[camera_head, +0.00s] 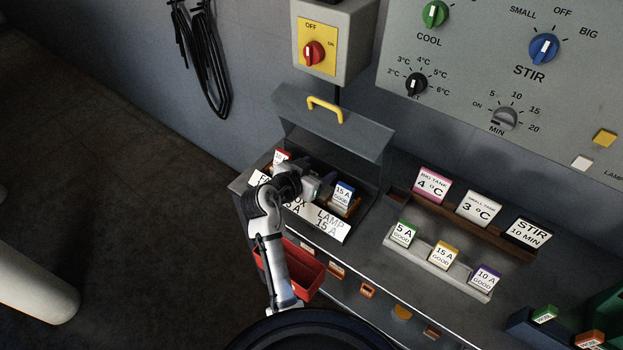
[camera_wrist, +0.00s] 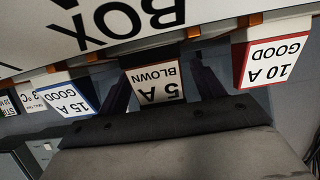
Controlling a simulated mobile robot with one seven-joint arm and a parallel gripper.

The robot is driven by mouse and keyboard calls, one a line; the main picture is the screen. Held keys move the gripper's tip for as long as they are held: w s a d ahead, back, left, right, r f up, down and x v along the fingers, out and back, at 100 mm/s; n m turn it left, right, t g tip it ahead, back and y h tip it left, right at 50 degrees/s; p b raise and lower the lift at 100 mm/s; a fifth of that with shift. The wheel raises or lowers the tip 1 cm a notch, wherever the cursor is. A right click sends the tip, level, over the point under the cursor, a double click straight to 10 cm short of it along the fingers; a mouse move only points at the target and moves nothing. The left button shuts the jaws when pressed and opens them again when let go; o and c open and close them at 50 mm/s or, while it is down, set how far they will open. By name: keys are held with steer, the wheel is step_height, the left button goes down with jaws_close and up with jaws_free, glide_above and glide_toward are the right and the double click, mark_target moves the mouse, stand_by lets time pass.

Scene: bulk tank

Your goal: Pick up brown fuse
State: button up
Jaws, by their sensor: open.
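The brown fuse (camera_wrist: 156,86), a white label reading "5 A BLOWN" with a dark brown edge, shows upside down in the middle of the wrist view. It stands in the fuse box (camera_head: 310,214) between two other fuses. In the head view my arm and gripper hide it. My gripper (camera_head: 318,188) is over the open fuse box. In the wrist view its dark fingers (camera_wrist: 160,92) are open, one on each side of the brown fuse. I cannot tell whether they touch it.
A red-edged 10 A fuse (camera_wrist: 272,60) and a blue-edged 15 A fuse (camera_wrist: 68,98) stand on either side. The box lid (camera_head: 335,122) is raised behind. A red bin (camera_head: 305,272) hangs in front. A rack (camera_head: 440,265) of spare fuses stands to the right.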

steer(key=shift+c, duration=0.5)
steer(key=c, duration=0.9)
steer(key=shift+c, duration=0.4)
steer(key=shift+r, duration=0.15)
